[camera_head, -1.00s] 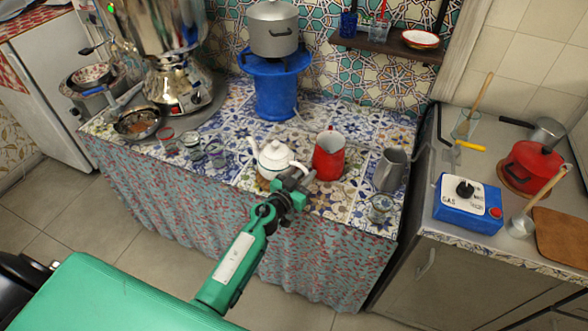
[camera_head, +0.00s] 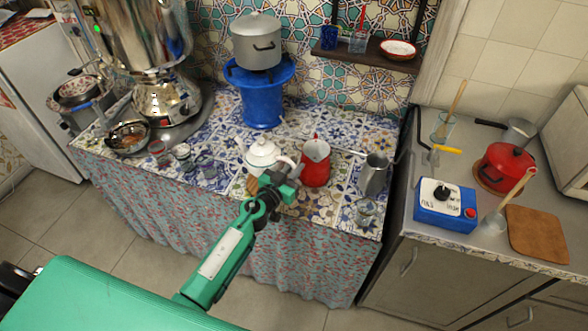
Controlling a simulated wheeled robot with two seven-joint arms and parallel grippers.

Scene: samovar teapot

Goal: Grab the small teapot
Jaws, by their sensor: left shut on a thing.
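The small white teapot (camera_head: 262,155) is on the tiled counter (camera_head: 330,205), near the front edge, left of a red pitcher (camera_head: 316,165). My left gripper (camera_head: 281,180) is at the teapot's front right, by its handle, and is shut on it. The gripper body hides the lower part of the teapot, so I cannot tell whether its base touches the counter. My right gripper is not in view.
A grey metal pitcher (camera_head: 374,174) and a clear glass (camera_head: 366,210) stand right of the red pitcher. Small glasses (camera_head: 182,152) stand left of the teapot. A blue stand (camera_head: 262,95) holding a grey pot (camera_head: 257,42) is behind.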

